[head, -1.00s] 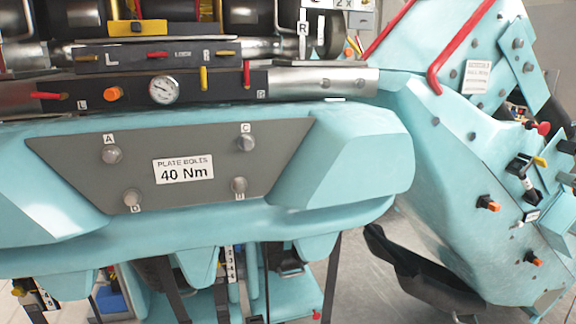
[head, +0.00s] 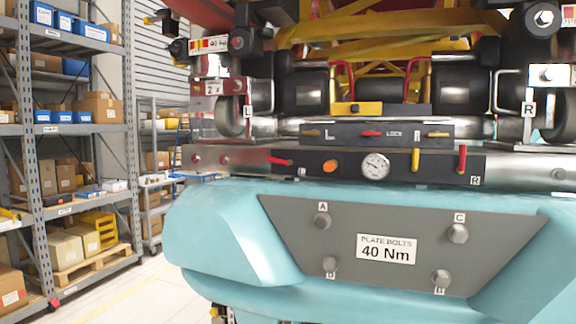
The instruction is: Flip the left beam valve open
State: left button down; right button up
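A dark beam panel (head: 440,168) runs across the front of the coaster train above the teal nose. Neither of my grippers is in view.
Above is another panel (head: 345,132) marked L, LOCK and R with level yellow and red handles. Below, a grey plate (head: 300,225) carries bolts and a 40 Nm sign. Shelving (head: 50,140) with boxes stands left, with open floor (head: 140,290) between it and the train.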

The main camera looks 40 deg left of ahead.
aim_at(269, 160)
jog(key=i+j+z, duration=0.1)
jog(key=j+z, duration=0.5)
jog(key=j, duration=0.2)
jog(key=j+u, duration=0.15)
jog(key=j, duration=0.95)
jog(key=i+j+u, duration=0.1)
jog(key=j, duration=0.95)
